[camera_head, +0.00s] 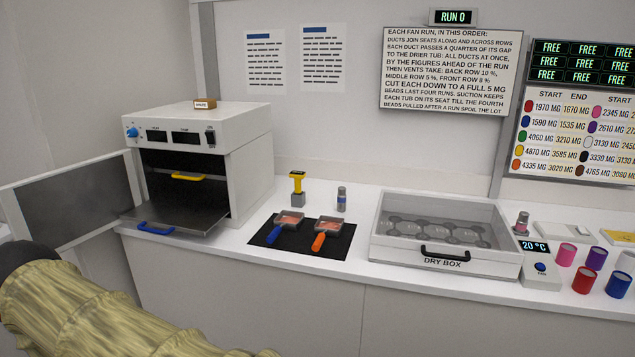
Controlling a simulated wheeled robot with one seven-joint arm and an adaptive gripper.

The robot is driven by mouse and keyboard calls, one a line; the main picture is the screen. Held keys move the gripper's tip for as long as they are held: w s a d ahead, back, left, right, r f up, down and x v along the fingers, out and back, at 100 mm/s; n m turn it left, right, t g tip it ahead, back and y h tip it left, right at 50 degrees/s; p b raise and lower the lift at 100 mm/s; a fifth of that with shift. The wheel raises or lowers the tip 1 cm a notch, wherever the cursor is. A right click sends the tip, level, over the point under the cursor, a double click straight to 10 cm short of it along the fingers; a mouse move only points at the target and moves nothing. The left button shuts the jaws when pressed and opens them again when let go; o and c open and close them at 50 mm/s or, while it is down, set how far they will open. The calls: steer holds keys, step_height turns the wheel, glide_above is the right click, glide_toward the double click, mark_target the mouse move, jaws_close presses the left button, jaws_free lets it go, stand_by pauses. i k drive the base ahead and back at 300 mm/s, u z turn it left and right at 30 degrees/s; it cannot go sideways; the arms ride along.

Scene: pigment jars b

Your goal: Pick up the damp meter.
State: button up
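A small yellow upright device with a dark face, which looks like the damp meter (297,183), stands in a grey block (298,200) on the white counter. It is behind the black mat and to the right of the oven. My arm, in a yellowish sleeve, comes in at the lower left. My gripper is not clearly in view at the bottom edge, so its fingers and any hold are hidden.
The oven (244,150) has its door open and a tray pulled out. Two small pans (289,219) (328,226) lie on the black mat (277,246). The dry box (450,263) and several coloured jars are farther right.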

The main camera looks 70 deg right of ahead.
mark_target(296, 177)
steer(key=z, duration=1.6)
